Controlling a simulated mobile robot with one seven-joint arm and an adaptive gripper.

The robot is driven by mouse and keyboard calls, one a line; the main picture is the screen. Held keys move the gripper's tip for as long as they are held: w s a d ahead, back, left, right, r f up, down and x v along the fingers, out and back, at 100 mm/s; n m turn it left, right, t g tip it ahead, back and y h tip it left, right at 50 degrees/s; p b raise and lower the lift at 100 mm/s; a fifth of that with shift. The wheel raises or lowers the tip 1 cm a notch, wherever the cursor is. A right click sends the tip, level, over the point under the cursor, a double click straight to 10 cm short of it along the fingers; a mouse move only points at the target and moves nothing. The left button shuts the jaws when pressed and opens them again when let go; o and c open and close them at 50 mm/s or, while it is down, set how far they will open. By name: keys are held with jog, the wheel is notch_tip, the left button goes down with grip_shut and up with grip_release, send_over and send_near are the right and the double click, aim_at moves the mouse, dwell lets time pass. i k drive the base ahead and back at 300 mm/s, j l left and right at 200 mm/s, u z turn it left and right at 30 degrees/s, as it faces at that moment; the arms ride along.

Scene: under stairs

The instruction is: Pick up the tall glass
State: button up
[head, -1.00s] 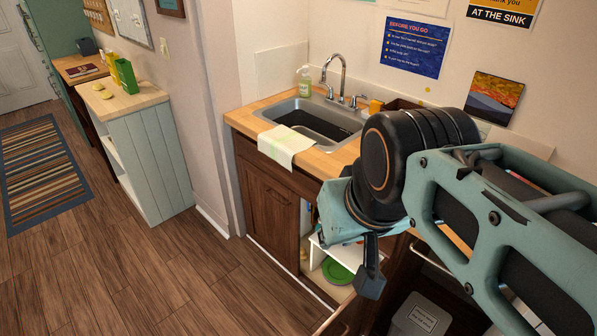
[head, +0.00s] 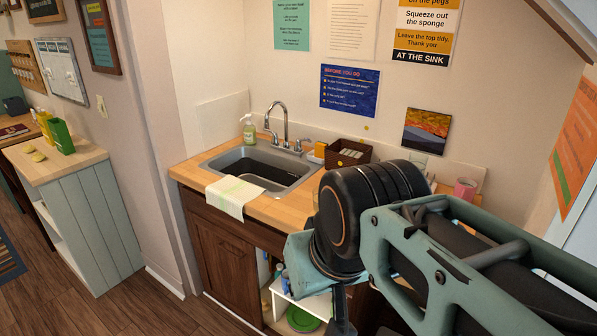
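I cannot make out a tall glass for certain; my arm hides part of the counter and the cupboard below. My gripper (head: 318,285) hangs in front of the open cupboard under the sink counter. Its dark finger points down, and the rest of the fingers is hidden or cut off by the lower edge. I cannot see whether it is open or holds anything.
The wooden counter (head: 272,212) holds a sink (head: 245,168), a soap bottle (head: 249,130), a hanging cloth (head: 233,196), a brown box (head: 346,153) and a pink mug (head: 465,188). Open floor lies left.

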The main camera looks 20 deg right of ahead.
aim_at(416, 170)
jog(key=l+z, duration=0.1)
jog(key=z, duration=1.15)
